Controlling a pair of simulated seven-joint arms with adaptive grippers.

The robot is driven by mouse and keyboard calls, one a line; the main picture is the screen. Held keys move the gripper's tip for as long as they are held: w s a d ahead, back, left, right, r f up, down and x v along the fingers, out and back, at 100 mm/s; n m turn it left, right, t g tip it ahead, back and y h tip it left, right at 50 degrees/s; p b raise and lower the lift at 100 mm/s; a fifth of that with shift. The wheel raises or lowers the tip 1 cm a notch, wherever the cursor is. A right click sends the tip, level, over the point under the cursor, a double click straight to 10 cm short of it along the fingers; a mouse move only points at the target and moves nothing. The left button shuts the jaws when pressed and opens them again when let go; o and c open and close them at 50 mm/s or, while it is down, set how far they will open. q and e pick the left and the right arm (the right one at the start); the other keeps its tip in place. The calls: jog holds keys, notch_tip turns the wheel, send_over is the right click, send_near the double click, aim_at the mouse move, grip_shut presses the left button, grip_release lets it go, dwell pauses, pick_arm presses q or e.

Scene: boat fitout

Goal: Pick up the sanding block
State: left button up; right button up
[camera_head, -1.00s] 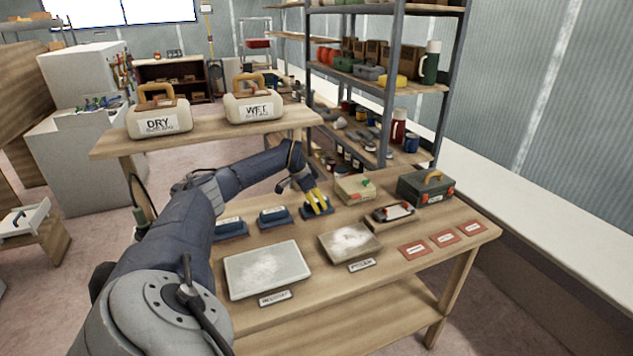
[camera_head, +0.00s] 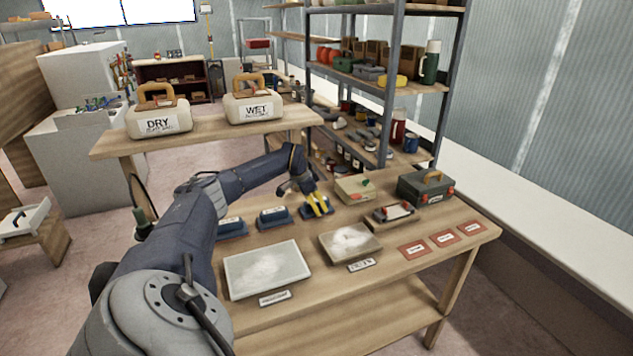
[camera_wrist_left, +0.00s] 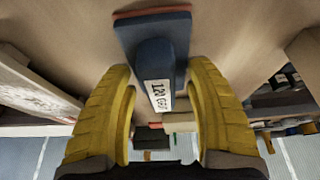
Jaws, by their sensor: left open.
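A blue sanding block labelled 120 grit (camera_wrist_left: 152,42) sits on the table in the left wrist view. Its raised grip lies between the two yellow fingers of my left gripper (camera_wrist_left: 158,72), with a gap visible on each side. In the head view the left gripper (camera_head: 318,202) is open over the right-hand block of a row, and its fingers hide much of that block. Two similar blue blocks, a middle one (camera_head: 274,217) and a left one (camera_head: 231,230), stand to its left. My right gripper is not in view.
On the table (camera_head: 385,290) are a pale dusty panel (camera_head: 267,269), a smaller dusty panel (camera_head: 350,242), a light box (camera_head: 354,188), a clamp-like tool (camera_head: 394,212), a dark toolbox (camera_head: 427,187) and red cards (camera_head: 445,239). A raised shelf with DRY (camera_head: 159,119) and WET (camera_head: 253,105) containers stands behind.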

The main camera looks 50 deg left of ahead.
pick_arm(q)
jog(key=shift+c, duration=0.5)
jog(key=shift+f, duration=0.1)
grip_shut()
